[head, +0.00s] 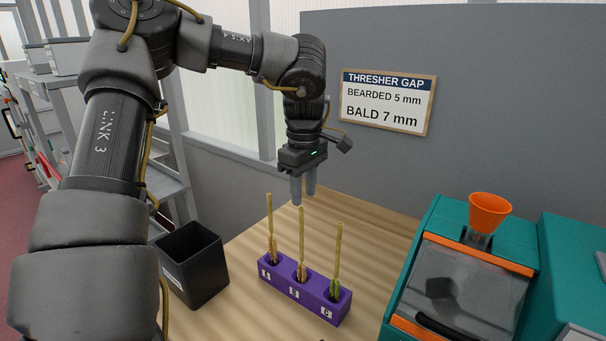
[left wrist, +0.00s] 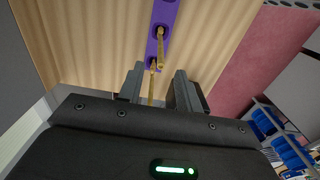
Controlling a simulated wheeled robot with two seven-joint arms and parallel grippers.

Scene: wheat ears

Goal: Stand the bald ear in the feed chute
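A purple rack (head: 308,292) on the wooden table holds three wheat ears upright, stalks up, with their heads low in its holes. They are the left ear (head: 271,228), the middle ear (head: 301,245) and the right ear (head: 337,262). I cannot tell which is bald. My left gripper (head: 303,200) points down above the rack, open and empty, its tips close to the middle stalk's top. In the left wrist view a stalk (left wrist: 152,88) shows between the parted fingers (left wrist: 158,90). The orange feed chute (head: 490,212) is a funnel on the teal thresher (head: 457,232). My right gripper is out of view.
A black open bin (head: 190,265) stands left of the rack. A wall sign (head: 387,103) reads thresher gap, bearded 5 mm, bald 7 mm. Bare table (head: 375,235) lies between the rack and the thresher. A grey panel (head: 450,60) stands behind.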

